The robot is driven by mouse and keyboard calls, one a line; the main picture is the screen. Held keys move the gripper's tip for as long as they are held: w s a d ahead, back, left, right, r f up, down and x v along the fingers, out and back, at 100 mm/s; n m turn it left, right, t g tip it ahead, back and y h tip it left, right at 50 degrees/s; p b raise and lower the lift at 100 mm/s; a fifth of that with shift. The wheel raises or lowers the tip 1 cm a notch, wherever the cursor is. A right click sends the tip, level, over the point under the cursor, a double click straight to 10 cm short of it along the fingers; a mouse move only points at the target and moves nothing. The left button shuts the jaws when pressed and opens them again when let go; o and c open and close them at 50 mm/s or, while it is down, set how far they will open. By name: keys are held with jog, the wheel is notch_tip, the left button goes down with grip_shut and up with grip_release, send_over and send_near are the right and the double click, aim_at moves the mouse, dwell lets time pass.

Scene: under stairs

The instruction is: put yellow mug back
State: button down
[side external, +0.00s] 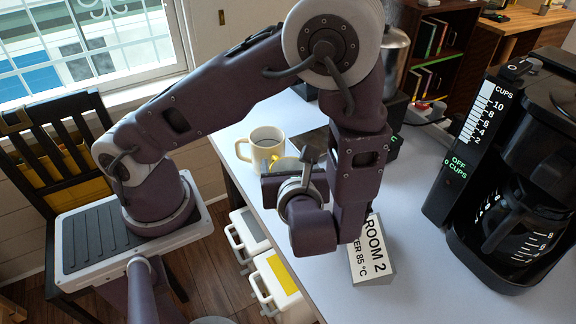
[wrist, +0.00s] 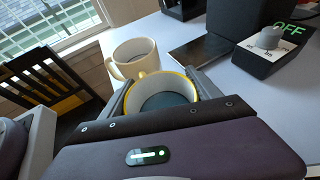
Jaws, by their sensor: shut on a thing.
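The yellow mug (wrist: 188,85), with a yellow rim, pale inner wall and dark inside, sits between the two fingers of my gripper (wrist: 163,88) in the wrist view. My gripper is shut on it. In the side view my gripper (side external: 290,178) is over the table's left edge area and hides most of the yellow mug; a small yellow part (side external: 274,159) shows beside it. Whether the mug touches the table cannot be told. A cream mug (side external: 266,140) stands upright just behind it; it also shows in the wrist view (wrist: 133,53), close by.
A black coffee maker (side external: 500,170) with a glass jug stands at the right. A sign block (side external: 373,262) lies near my arm. A dark flat plate (wrist: 200,50) lies behind the mugs. White bins (side external: 283,285) stand below the table edge.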

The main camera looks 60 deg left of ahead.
jog(key=shift+c, duration=0.7)
grip_release()
jog(key=shift+f, duration=0.1)
jog(key=v, duration=1.2)
jog(key=s+a+r+n+h, duration=0.3)
jog(key=r+n+h, duration=0.3)
jog(key=n, duration=0.5)
jog(key=s+a+r+n+h, duration=0.3)
jog(key=r+n+h, duration=0.3)
jog(key=n, duration=0.5)
jog(key=shift+s+a+r+n+t+h, duration=0.25)
jog(key=shift+a+r, duration=0.35)
jog(key=shift+r, duration=0.35)
